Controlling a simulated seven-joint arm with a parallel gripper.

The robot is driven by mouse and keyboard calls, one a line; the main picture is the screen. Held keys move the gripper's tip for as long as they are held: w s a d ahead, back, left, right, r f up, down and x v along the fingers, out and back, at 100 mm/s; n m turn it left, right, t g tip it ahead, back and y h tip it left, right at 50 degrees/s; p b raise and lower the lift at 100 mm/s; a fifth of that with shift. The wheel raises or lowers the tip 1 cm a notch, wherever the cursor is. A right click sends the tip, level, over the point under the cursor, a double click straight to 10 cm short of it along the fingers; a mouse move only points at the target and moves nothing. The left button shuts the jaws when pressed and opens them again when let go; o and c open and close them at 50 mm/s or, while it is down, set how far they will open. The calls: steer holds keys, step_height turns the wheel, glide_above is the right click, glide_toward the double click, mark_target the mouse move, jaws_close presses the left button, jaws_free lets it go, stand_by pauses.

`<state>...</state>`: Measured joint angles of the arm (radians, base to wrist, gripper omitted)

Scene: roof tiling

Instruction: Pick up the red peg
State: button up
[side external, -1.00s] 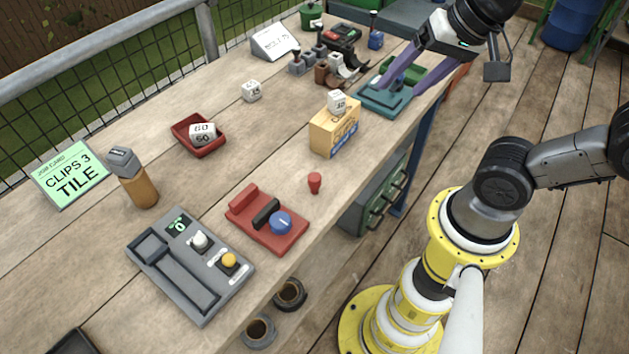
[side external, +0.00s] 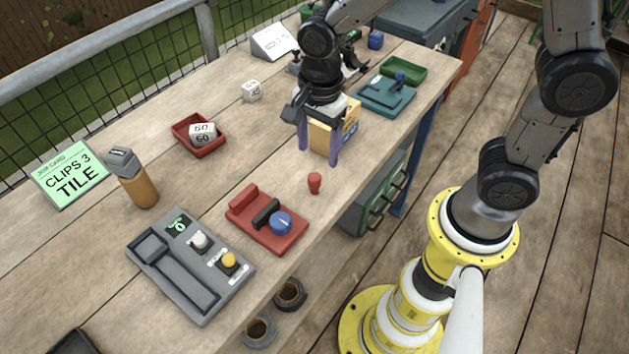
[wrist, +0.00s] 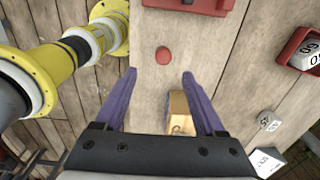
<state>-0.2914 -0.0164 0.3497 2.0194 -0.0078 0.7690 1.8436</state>
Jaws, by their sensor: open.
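The small red peg (side external: 314,183) stands on the bench top near its front edge, to the right of the red device with the blue knob. In the wrist view the red peg (wrist: 163,54) lies ahead of and between my fingertips, apart from them. My gripper (side external: 319,158) is open and empty, with purple fingers pointing down on either side of the yellow box, above and behind the peg in the side view. In the wrist view my gripper (wrist: 158,72) shows both fingers spread wide.
The yellow box (side external: 331,140) stands under my gripper, partly hidden by it. The red device (side external: 266,222) and a grey control panel (side external: 190,265) lie to the left. A red tray with a white block (side external: 203,133) is farther back. Bare wood surrounds the peg.

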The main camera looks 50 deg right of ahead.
mark_target(315, 176)
step_height(315, 176, down, 6)
steer(key=shift+r, duration=0.1)
steer(key=shift+w+f, duration=0.2)
steer(key=shift+f, duration=1.1)
steer(key=shift+w+f, duration=0.2)
steer(key=shift+f, duration=1.1)
jaws_close()
